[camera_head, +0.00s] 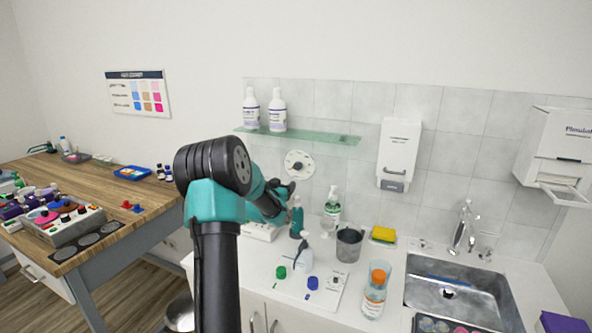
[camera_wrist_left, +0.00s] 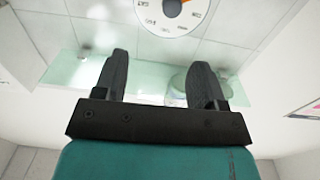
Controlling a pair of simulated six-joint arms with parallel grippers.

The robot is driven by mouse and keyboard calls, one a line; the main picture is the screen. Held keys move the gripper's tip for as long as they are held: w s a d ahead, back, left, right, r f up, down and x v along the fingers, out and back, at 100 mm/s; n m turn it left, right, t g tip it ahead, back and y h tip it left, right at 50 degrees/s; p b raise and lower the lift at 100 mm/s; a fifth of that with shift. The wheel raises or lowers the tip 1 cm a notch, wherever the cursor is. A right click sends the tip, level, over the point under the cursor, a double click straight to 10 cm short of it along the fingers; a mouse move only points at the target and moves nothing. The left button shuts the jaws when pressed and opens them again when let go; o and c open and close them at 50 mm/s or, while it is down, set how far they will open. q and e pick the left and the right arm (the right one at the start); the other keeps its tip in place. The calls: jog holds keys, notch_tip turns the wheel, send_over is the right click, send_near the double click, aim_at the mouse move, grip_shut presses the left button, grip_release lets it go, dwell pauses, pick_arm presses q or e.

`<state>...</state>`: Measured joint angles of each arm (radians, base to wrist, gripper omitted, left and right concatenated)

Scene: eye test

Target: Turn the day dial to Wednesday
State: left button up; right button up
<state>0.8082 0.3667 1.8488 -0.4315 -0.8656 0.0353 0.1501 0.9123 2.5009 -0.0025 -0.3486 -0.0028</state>
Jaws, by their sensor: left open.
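The day dial (camera_head: 298,164) is a round white plate with a dark centre knob, fixed to the tiled wall below the glass shelf. In the left wrist view the dial (camera_wrist_left: 150,22) is cut by the top edge; its rim has small labels, too small to read, and an orange pointer shows by the dark knob. My left gripper (camera_head: 287,190) is just below the dial in the head view. Its two black fingers, also in the left wrist view (camera_wrist_left: 160,70), are apart with nothing between them touching. The dial lies beyond the fingertips, apart from them. My right gripper is not in view.
A glass shelf (camera_head: 325,138) with two white bottles (camera_head: 277,112) is above the dial. A pump bottle (camera_head: 332,208), a grey cup (camera_head: 348,245) and a bottle with orange cap (camera_head: 375,292) stand on the counter. A dispenser (camera_head: 399,150) hangs right of the dial.

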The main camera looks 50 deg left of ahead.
aim_at(297, 168)
pick_arm(q)
jog(key=shift+s+a, duration=0.65)
jog(key=shift+s, duration=0.2)
jog(key=x, duration=1.7)
jog(key=shift+w+a, duration=0.1)
jog(key=shift+a, duration=0.1)
jog(key=c, duration=0.9)
